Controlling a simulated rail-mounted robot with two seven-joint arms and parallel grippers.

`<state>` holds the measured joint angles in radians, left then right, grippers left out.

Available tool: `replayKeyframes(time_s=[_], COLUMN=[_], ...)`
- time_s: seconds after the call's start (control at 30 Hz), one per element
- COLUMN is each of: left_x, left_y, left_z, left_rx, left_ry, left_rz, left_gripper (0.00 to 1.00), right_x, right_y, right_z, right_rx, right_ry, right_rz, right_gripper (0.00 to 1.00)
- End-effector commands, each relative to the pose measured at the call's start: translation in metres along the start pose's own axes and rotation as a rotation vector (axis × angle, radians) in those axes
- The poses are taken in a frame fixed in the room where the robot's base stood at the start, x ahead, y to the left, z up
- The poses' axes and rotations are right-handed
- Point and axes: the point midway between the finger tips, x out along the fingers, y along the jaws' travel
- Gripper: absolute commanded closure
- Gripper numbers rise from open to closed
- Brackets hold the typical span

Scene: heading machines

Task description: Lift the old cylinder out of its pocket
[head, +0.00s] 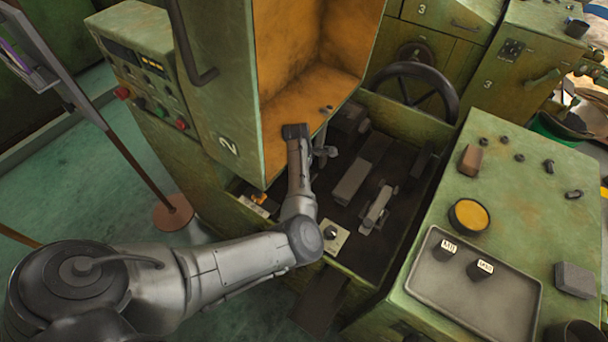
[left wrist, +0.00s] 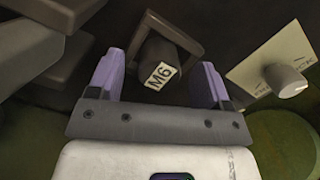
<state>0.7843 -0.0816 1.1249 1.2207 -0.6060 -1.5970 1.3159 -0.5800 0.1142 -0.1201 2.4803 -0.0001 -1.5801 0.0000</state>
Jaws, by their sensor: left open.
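The old cylinder (left wrist: 168,64) is dark with a white label reading M6, and stands in a square-framed pocket (left wrist: 190,30) in the left wrist view. My left gripper (left wrist: 159,76) is open, with one purple finger on each side of the cylinder. I cannot tell whether the fingers touch it. In the head view my left arm reaches into the machine bay, and its gripper (head: 324,153) is small and partly hidden. The old cylinder cannot be made out there. My right gripper is not in view.
A plate with a knob (head: 332,236) is close by; it also shows in the left wrist view (left wrist: 280,82). The orange-lined guard (head: 300,80) stands above the bay. A grey tray (head: 490,310) on the right cabinet holds two labelled dark cylinders (head: 446,250).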

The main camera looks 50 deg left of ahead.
Motion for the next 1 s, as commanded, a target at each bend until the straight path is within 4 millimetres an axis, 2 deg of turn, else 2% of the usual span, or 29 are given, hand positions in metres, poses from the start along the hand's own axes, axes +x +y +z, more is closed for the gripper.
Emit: replayKeyframes(time_s=[0.07,0.77,1.0], left_x=[-0.0002,-0.0005,-0.0023], left_y=[0.0000,0.0001,0.0006], left_z=[-0.0001,0.0000,0.0003], left_rx=[0.000,0.000,0.000], left_ry=[0.000,0.000,0.000], left_rz=[0.000,0.000,0.002], left_gripper=[0.28,0.95,0.95], right_x=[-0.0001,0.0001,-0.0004], right_y=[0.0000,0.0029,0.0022], right_z=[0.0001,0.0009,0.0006], right_rx=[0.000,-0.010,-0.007], right_ry=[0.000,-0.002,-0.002], right_rz=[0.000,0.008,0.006], right_gripper=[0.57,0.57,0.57])
